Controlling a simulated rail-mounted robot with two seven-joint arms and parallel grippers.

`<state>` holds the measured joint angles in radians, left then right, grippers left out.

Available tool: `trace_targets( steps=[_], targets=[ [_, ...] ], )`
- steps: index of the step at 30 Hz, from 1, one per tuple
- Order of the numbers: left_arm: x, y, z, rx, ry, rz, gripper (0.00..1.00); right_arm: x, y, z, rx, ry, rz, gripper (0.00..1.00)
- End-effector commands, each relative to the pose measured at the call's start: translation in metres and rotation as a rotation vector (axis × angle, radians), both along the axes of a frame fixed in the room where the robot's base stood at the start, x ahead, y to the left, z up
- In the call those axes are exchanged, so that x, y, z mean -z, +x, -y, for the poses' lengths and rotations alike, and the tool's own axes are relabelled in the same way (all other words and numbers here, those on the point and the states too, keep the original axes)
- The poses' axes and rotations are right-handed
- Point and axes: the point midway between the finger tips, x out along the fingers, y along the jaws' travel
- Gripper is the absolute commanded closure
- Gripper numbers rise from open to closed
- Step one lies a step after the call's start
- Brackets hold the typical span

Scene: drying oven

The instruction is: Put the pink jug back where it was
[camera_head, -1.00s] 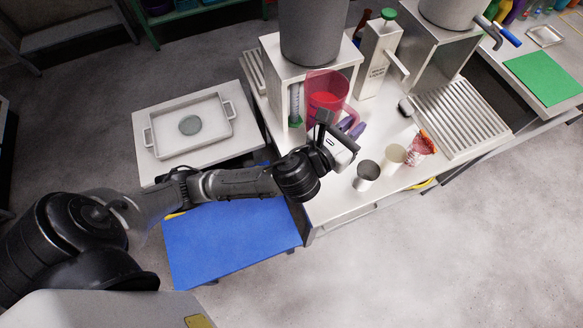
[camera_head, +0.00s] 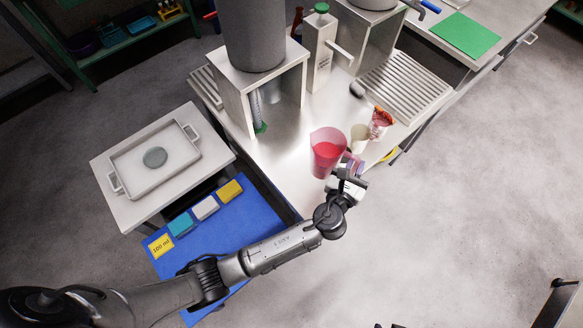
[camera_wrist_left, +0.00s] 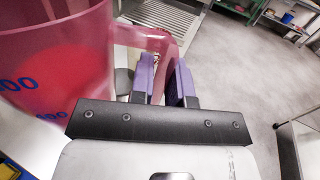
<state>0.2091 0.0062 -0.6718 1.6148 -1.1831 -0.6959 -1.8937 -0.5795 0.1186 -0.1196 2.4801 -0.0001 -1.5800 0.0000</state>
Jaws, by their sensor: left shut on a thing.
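The pink jug (camera_head: 326,148), translucent with red contents, is near the front edge of the steel worktable (camera_head: 283,150) in the head view. I cannot tell whether its base touches the table. My left gripper (camera_head: 352,166) is at the jug's right side, shut on its handle. In the left wrist view the jug (camera_wrist_left: 55,75) fills the left side, with blue markings on its wall. Its handle (camera_wrist_left: 153,38) runs to the purple fingers of my left gripper (camera_wrist_left: 168,80). My right gripper is not in view.
A cream cup (camera_head: 358,138) and a red patterned cup (camera_head: 380,122) stand close to the jug. A grey tank (camera_head: 252,35) sits on a stand behind. Colored blocks, including a yellow one (camera_head: 230,190), lie on the blue surface (camera_head: 255,215). A tray (camera_head: 120,182) is left.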

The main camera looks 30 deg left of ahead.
Motion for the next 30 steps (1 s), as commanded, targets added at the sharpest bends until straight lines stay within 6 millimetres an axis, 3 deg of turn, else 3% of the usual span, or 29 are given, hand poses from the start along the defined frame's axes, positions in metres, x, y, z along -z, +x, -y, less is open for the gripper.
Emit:
trace_targets(
  steps=[5, 21, 30],
  targets=[
    [0.014, 0.002, 0.000, 0.015, 0.004, 0.002, 1.00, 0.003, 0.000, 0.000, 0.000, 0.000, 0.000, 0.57],
    [0.071, 0.011, -0.091, 0.018, 0.004, 0.004, 1.00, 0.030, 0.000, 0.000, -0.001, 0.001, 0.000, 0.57],
    [0.078, 0.013, -0.106, 0.019, 0.002, 0.004, 1.00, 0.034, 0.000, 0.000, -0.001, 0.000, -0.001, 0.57]
  ],
)
